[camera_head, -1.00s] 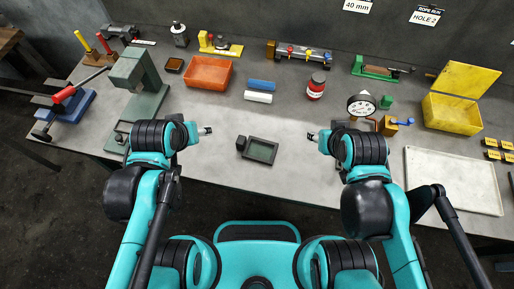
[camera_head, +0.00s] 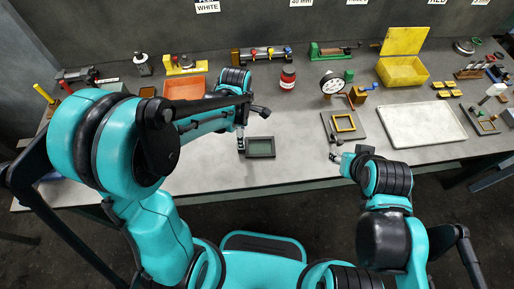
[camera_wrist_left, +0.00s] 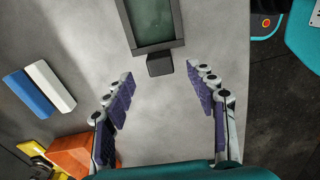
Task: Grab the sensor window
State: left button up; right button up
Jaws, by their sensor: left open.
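A dark rectangular frame with a dull green pane (camera_head: 260,147), which I take to be the sensor window, lies flat near the table's front edge. It also shows at the top of the left wrist view (camera_wrist_left: 153,22), with a small dark block (camera_wrist_left: 160,65) at its near end. My left gripper (camera_head: 240,148) is just left of the frame, pointing down. In the left wrist view, its fingers (camera_wrist_left: 160,72) are spread wide and empty, with the block centred between and slightly beyond the tips. My right gripper (camera_head: 335,157) is over the table's front edge, too small to judge.
A dark plate with a yellow square frame (camera_head: 344,123) lies to the right, before a dial gauge (camera_head: 332,83). A white tray (camera_head: 421,124) is farther right. Blue and white bars (camera_wrist_left: 50,87) and an orange bin (camera_wrist_left: 70,155) lie left in the wrist view.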

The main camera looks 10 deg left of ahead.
aim_at(256, 145)
pick_arm(q)
notch_tip(256, 145, down, 6)
jog(key=shift+a+r+b, duration=0.1)
jog(key=shift+r+b, duration=0.1)
jog(key=shift+b, duration=0.95)
jog(key=shift+f, duration=0.45)
jog(key=shift+r, duration=0.1)
jog(key=shift+c, duration=1.3)
grip_shut()
jog(key=shift+r, duration=0.1)
